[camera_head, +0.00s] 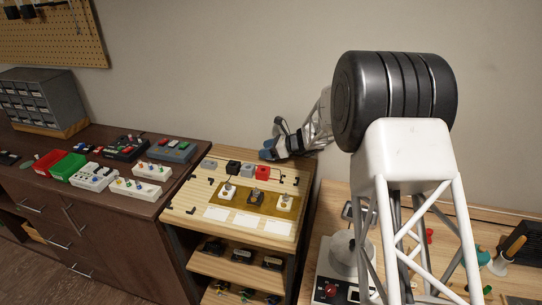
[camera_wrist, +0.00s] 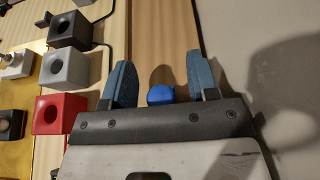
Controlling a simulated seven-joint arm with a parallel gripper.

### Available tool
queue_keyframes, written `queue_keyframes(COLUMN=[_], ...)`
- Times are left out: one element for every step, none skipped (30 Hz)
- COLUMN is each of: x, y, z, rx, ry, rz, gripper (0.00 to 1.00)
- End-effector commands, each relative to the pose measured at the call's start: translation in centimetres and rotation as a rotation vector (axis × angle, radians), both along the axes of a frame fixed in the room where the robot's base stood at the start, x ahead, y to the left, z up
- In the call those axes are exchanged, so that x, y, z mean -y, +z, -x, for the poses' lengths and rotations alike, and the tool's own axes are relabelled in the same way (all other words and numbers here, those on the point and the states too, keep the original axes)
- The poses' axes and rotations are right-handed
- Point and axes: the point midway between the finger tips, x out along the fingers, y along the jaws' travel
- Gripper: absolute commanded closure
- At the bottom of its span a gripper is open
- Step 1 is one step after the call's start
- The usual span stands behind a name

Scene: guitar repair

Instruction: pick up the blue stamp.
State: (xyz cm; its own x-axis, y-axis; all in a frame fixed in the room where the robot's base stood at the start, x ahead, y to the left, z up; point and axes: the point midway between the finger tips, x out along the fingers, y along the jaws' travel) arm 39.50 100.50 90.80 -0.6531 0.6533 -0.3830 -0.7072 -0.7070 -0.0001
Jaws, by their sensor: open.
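A small bright blue rounded thing, likely the blue stamp (camera_wrist: 160,95), shows in the wrist view between the bases of my fingers. Its lower part is hidden by my gripper's body, and I cannot tell whether a finger touches it. My gripper (camera_wrist: 159,66) is open, with one blue-grey finger on each side of it and gaps showing. In the head view my gripper (camera_head: 272,141) is at the back edge of the small wooden table (camera_head: 182,206), by the wall. I cannot make out the blue stamp clearly there.
A red block with a hole (camera_wrist: 59,113), a grey block (camera_wrist: 66,68) and a black block (camera_wrist: 72,29) stand left of my gripper. Several knobbed pieces stand on a gold mat (camera_head: 240,200). Three white cards (camera_head: 247,222) lie in front. The wall (camera_wrist: 265,60) is close at right.

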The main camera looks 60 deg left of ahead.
Motion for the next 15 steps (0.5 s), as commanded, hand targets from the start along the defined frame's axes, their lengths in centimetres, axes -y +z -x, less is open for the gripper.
queue_keyframes(x=[0.00, 0.00, 0.01, 0.01, 0.01, 0.01, 0.00, 0.00, 0.00, 0.00, 0.00, 0.00, 0.00, 0.00, 0.01], y=[0.00, 0.00, 0.00, 0.00, 0.00, 0.00, 0.00, 0.00, 0.00, 0.00, 0.00, -0.01, -0.01, -0.01, 0.00], z=[0.00, 0.00, -0.01, -0.01, -0.01, -0.01, 0.00, 0.00, 0.00, 0.00, 0.00, 0.00, 0.00, 0.00, -0.01], rx=[0.000, 0.000, 0.000, 0.000, 0.000, 0.000, 0.000, 0.000, 0.000, 0.000, 0.000, 0.000, 0.000, 0.000, 0.000], ry=[0.000, 0.000, 0.000, 0.000, 0.000, 0.000, 0.000, 0.000, 0.000, 0.000, 0.000, 0.000, 0.000, 0.000, 0.000], rz=[0.000, 0.000, 0.000, 0.000, 0.000, 0.000, 0.000, 0.000, 0.000, 0.000, 0.000, 0.000, 0.000, 0.000, 0.000], gripper=[0.46, 0.46, 0.46, 0.46, 0.49, 0.55, 0.60, 0.65, 0.71, 0.75, 0.80, 0.86, 0.91, 0.95, 0.99])
